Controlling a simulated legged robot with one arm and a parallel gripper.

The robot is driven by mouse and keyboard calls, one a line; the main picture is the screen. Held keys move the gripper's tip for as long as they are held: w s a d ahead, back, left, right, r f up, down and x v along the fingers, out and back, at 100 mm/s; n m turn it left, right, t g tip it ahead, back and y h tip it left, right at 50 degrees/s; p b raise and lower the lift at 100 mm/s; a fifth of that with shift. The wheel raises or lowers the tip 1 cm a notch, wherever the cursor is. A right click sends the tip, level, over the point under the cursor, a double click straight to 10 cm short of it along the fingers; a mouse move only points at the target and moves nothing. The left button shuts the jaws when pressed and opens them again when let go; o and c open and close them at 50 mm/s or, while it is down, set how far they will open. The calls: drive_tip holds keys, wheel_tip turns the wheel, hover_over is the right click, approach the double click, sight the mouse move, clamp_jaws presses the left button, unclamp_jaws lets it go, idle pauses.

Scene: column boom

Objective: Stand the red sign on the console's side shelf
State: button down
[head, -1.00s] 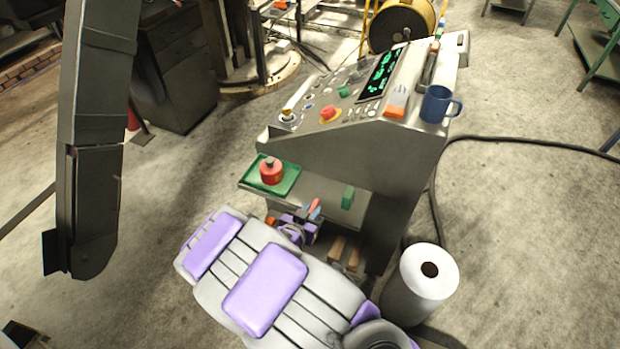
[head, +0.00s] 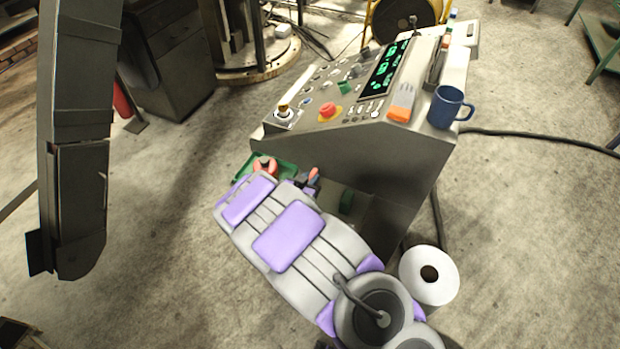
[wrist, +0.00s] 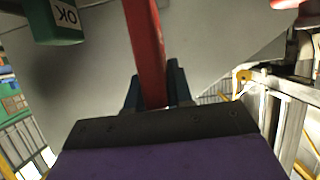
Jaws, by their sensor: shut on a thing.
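My gripper (head: 312,183) is mostly hidden behind my arm in the head view, low against the console's near side. In the wrist view my gripper (wrist: 153,88) has its two dark fingers closed on the upright red bar of the red sign (wrist: 145,45). The sign's far end runs out of the frame. The console (head: 350,155) is grey with a sloped control panel. Its side shelf (head: 330,192) is low on the near side and largely covered by my arm. Whether the sign touches the shelf cannot be told.
A green tray (head: 285,167) holds a red round object (head: 264,166). A blue mug (head: 448,107) stands on top. A white roll (head: 428,274) stands right.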

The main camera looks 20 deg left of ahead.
sight(315, 172)
drive_tip(key=w, duration=0.2)
drive_tip(key=w+d, duration=0.1)
drive_tip(key=w, duration=0.1)
drive_tip(key=shift+r, duration=0.1)
drive_tip(key=f, duration=0.2)
drive_tip(key=a+f+b, duration=0.1)
drive_tip(key=f, duration=0.1)
drive_tip(key=shift+a, duration=0.25)
drive_tip(key=c, duration=1)
unclamp_jaws()
drive_tip(key=shift+d+r, duration=0.2)
drive_tip(key=shift+d, duration=0.35)
drive_tip(key=shift+a, duration=0.2)
drive_tip(key=shift+s+a+r, duration=0.1)
drive_tip(key=shift+s+a, duration=0.15)
drive_tip(key=shift+s, duration=0.15)
drive_tip(key=shift+d+p+v, duration=0.2)
drive_tip(key=shift+p+v, duration=0.6)
drive_tip(key=shift+v, duration=4.8)
